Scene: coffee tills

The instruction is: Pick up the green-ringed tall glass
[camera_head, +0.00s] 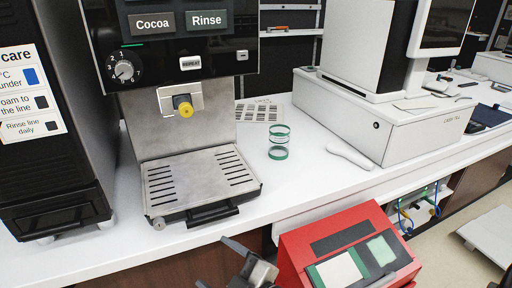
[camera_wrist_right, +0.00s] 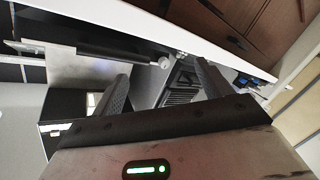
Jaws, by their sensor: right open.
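The green-ringed tall glass (camera_head: 279,142) stands upright on the white counter in the head view, right of the coffee machine's drip tray. It is clear, with green bands at top and bottom. My right gripper (camera_head: 215,263) is low at the bottom of the head view, in front of the counter edge, well short of the glass. In the right wrist view its two dark fingers (camera_wrist_right: 162,88) are spread with nothing held between them. I cannot make out the glass in the wrist view. My left gripper is not seen.
The coffee machine (camera_head: 185,125) with its slotted drip tray (camera_head: 198,180) stands left of the glass. The white till drawer (camera_head: 400,124) stands to the right, with a white handle-like item (camera_head: 349,156) before it. A red box (camera_head: 300,262) is below the counter edge. Counter in front of the glass is clear.

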